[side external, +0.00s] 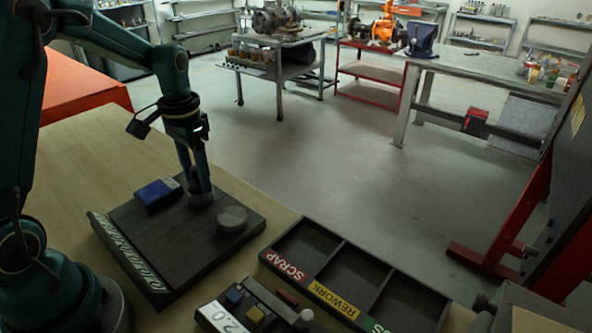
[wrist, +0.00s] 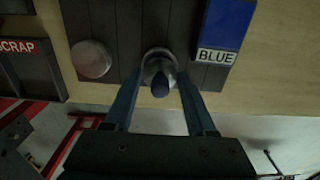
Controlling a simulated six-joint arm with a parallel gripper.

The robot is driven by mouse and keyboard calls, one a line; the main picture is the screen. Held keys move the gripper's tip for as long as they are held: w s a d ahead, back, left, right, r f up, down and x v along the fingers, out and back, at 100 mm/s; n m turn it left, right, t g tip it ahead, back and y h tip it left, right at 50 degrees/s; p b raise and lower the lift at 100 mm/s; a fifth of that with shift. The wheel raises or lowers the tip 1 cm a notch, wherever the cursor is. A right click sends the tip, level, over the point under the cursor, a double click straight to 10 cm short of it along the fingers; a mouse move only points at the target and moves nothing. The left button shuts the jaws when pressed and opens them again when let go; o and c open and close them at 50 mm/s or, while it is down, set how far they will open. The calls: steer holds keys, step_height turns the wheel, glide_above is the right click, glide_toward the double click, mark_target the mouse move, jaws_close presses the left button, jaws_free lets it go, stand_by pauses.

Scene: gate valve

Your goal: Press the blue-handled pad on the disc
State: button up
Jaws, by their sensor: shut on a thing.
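My gripper (side external: 199,184) points down over the dark slatted board and is shut on the blue-handled pad (side external: 201,201). In the wrist view the pad's dark blue handle (wrist: 160,86) sits between the fingertips (wrist: 160,75), with its round grey base behind. The pad is low over the board; I cannot tell whether it touches. The grey round disc (side external: 232,218) lies on the board to the right of the pad, apart from it. In the wrist view the disc (wrist: 91,59) is left of the pad.
A blue block (side external: 158,194) labelled BLUE (wrist: 222,30) is on the board (side external: 150,240), left of my gripper. A dark tray (side external: 345,275) with compartments marked SCRAP and REWORK stands to the right. A button box (side external: 245,312) is in front. The wooden tabletop is bare behind the board.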

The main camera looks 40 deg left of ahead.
steer(key=shift+f, duration=0.6)
stand_by(1.1)
steer(key=shift+r, duration=0.15)
steer(key=shift+r, duration=3.45)
